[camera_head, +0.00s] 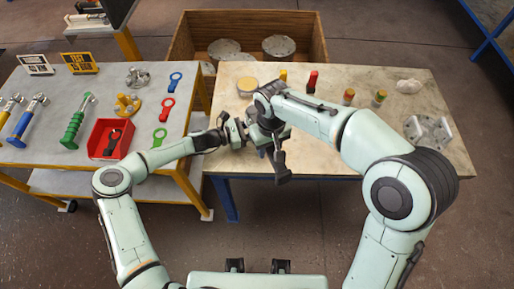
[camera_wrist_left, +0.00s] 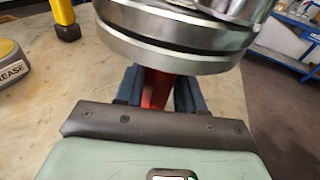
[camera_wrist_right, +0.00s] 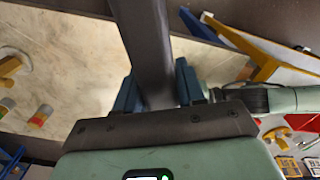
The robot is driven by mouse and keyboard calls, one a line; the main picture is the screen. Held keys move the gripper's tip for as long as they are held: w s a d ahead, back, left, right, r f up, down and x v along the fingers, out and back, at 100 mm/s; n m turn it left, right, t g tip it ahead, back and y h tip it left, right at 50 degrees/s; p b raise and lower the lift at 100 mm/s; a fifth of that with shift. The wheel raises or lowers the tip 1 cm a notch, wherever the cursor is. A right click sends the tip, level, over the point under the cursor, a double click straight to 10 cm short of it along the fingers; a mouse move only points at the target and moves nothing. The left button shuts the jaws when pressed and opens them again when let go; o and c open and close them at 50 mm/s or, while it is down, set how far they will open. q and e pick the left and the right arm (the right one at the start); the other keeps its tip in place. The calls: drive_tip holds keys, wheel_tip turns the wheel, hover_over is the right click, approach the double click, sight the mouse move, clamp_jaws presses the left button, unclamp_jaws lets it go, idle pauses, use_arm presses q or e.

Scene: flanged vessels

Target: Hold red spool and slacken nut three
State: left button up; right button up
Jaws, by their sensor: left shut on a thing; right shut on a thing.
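In the left wrist view, the red spool (camera_wrist_left: 157,92) shows as a red neck under a wide metal flange (camera_wrist_left: 180,45). My left gripper (camera_wrist_left: 157,80) is shut on this red neck with its blue fingers either side. In the head view, my left gripper (camera_head: 222,131) is at the worktable's near left side. In the right wrist view, my right gripper (camera_wrist_right: 156,85) is shut on a dark grey bar-like tool (camera_wrist_right: 148,40). In the head view, my right gripper (camera_head: 266,118) is close beside the left one; the tool (camera_head: 281,165) hangs below it. Nut three cannot be made out.
The left bench (camera_head: 75,150) holds colored tools, ring spanners and a red tray (camera_head: 95,140). A wooden crate (camera_head: 185,45) with round flanges stands behind.

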drive_tip(key=shift+w+d+n, duration=0.25)
drive_tip(key=shift+d+n, duration=0.15)
drive_tip(key=shift+d, duration=0.05)
drive_tip(key=shift+a+r, duration=0.1)
drive_tip(key=shift+r, duration=2.5)
use_arm(q)
drive_tip(key=o, duration=1)
drive_tip(key=shift+a, duration=0.1)
